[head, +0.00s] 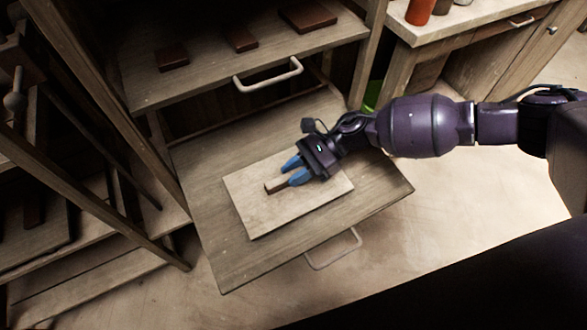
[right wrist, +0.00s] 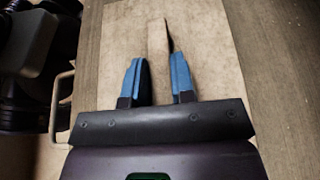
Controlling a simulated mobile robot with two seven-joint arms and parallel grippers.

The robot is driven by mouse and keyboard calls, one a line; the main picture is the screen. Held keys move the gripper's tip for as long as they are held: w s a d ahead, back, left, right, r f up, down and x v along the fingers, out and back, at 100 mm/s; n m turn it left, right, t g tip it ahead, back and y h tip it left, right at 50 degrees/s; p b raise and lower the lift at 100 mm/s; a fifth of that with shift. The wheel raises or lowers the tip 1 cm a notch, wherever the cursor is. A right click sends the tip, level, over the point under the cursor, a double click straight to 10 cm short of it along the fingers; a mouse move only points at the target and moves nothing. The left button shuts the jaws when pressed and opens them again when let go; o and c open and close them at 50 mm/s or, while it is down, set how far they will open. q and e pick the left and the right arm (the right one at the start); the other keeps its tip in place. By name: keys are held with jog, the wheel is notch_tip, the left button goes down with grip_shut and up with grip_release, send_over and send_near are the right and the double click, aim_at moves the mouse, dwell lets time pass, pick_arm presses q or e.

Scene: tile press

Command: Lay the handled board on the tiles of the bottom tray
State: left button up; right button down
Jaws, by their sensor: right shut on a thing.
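The handled board (head: 265,222) is a pale flat plate with a raised bar handle (head: 276,187) on top. It is over the pulled-out bottom tray (head: 240,265), near its middle and slightly turned against its edges. No tiles show on this tray around the board; anything under it is hidden. I cannot tell whether the board rests or is held just above. My right gripper (head: 292,171) has its blue fingers closed on both sides of the handle. The right wrist view also shows the handle (right wrist: 158,60) between the fingers and the board (right wrist: 210,50) beneath. My left gripper is out of view.
An upper tray (head: 205,68) with a pale handle (head: 268,76) and brown tiles (head: 240,38) sits above and behind. Wooden rack posts stand on the left. A counter (head: 455,22) with jars is at the back right. Open floor (head: 440,215) lies to the right.

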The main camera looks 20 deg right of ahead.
jog(key=c, duration=1)
grip_release()
jog(key=shift+o, duration=0.2)
jog(key=shift+d+r, duration=0.2)
jog(key=shift+r, duration=0.05)
jog(key=v, duration=1.1)
jog(key=shift+d+r, duration=0.15)
jog(key=shift+d, duration=0.1)
jog(key=shift+w, duration=0.1)
